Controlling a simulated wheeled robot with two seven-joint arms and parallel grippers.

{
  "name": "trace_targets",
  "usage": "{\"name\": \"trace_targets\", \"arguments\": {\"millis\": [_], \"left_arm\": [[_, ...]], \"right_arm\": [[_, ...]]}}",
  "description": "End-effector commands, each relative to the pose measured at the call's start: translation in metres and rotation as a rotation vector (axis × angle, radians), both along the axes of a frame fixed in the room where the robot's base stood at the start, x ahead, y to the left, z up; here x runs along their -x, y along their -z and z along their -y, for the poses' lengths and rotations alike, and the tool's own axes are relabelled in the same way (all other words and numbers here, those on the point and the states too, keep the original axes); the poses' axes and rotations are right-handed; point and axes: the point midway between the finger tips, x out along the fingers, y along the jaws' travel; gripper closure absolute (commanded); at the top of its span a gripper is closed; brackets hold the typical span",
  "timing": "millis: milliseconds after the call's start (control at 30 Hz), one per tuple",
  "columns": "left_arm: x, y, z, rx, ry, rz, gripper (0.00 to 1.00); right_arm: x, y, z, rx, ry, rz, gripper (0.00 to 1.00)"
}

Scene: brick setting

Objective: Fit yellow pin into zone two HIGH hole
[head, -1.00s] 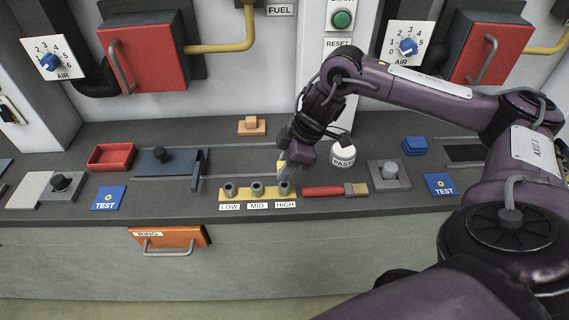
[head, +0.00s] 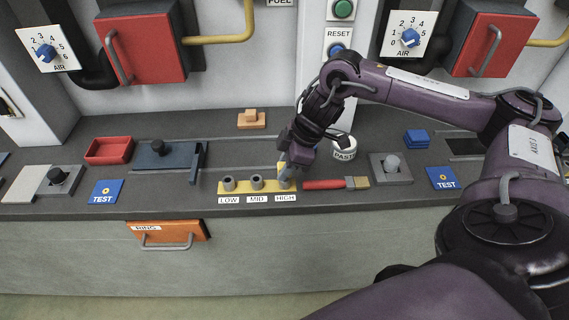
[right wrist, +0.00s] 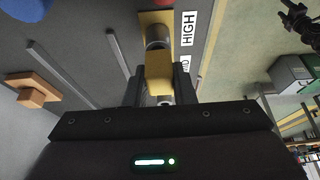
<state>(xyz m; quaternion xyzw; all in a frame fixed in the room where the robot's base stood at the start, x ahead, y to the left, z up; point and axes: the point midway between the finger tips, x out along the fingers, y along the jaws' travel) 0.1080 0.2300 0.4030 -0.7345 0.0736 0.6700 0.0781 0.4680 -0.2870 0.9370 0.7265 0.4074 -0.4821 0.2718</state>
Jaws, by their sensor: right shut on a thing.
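My right gripper (head: 286,170) is shut on the yellow pin (right wrist: 159,75), just above the HIGH socket (head: 285,184) at the right end of the yellow strip (head: 243,189). In the right wrist view, the pin's yellow head shows between the fingers, with the grey HIGH socket (right wrist: 157,38) just beyond it. The pin's lower end is hidden, so I cannot tell whether it is in the hole. The LOW socket (head: 229,184) and MID socket (head: 256,183) stand to the left and look empty. My left gripper is not in view.
A red-handled brush (head: 335,184) lies just right of the strip. A white PASTE pot (head: 344,147) stands behind the gripper. A dark blue plate with a lever (head: 165,155) is at left. The counter's front edge is close to the strip.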

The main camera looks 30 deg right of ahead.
Motion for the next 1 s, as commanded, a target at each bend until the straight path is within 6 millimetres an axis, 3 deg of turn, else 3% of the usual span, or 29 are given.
{"name": "trace_targets", "arguments": {"millis": [333,367,500,733,867,1000], "left_arm": [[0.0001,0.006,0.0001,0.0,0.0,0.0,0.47],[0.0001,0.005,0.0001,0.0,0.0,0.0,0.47],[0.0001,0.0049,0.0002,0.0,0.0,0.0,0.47],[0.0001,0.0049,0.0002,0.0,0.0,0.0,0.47],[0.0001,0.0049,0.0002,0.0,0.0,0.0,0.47],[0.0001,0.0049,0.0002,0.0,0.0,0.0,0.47]], "right_arm": [[-0.0005,0.011,-0.0002,0.0,0.0,0.001,1.0],[-0.0006,0.0096,0.0,0.0,0.0,0.002,0.73],[-0.0005,0.0094,0.0,0.0,0.0,0.002,0.55],[-0.0002,0.0097,0.0002,0.0,0.0,0.001,0.5],[-0.0002,0.0097,0.0002,0.0,0.0,0.001,0.33],[-0.0002,0.0097,0.0002,0.0,0.0,0.001,0.33]]}}
